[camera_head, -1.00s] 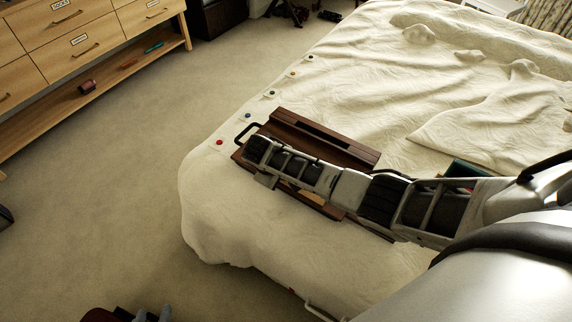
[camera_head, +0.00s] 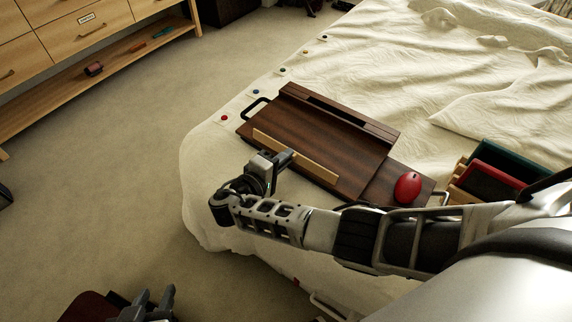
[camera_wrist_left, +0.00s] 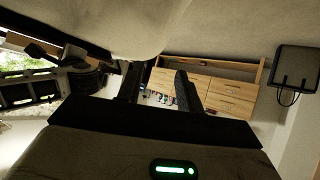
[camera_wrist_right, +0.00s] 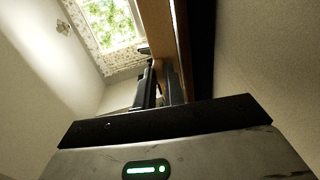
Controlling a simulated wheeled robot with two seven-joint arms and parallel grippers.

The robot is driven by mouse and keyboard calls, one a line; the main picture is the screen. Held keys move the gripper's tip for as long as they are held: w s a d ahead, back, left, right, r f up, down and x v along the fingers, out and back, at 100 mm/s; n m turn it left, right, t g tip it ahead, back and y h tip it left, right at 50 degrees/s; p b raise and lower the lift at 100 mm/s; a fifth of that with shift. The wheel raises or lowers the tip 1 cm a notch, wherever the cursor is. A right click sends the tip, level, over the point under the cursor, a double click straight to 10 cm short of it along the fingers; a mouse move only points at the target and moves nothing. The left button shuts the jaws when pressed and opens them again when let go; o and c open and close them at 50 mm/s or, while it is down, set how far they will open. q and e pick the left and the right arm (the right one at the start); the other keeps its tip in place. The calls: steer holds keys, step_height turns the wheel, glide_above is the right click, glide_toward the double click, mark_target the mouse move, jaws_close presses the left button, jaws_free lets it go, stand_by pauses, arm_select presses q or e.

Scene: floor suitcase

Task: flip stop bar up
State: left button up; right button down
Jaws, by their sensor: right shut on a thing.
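The dark brown wooden board (camera_head: 320,143) lies on the bed near its corner. The pale wooden stop bar (camera_head: 317,170) runs along the board's near long edge in the head view. My right gripper (camera_head: 284,158) is shut on the stop bar at about its middle and covers part of it. In the right wrist view the pale bar (camera_wrist_right: 158,35) runs down between my right fingers (camera_wrist_right: 161,88), with the dark board beside it. My left gripper (camera_head: 154,300) is open and empty over the floor at the bottom left, away from the board. The left wrist view shows its fingers apart (camera_wrist_left: 157,88).
A red mouse (camera_head: 408,187) sits on the board's right part. Green and red trays (camera_head: 495,185) stand on the bed to the right. A black handle (camera_head: 250,109) is at the board's left. Coloured dots line the bed edge. A wooden dresser (camera_head: 65,50) stands far left.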

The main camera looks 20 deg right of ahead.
steer(key=shift+s+a+f+t+h+b, duration=0.15)
steer(key=shift+f+t+h+b, duration=0.25)
steer(key=shift+h+b, duration=0.5)
arm_select(q)
steer(key=shift+w+d+f+n+t+b, duration=0.2)
steer(key=shift+d+f+n+t+b, duration=0.1)
steer(key=shift+f+b, duration=0.15)
steer(key=shift+r, duration=0.1)
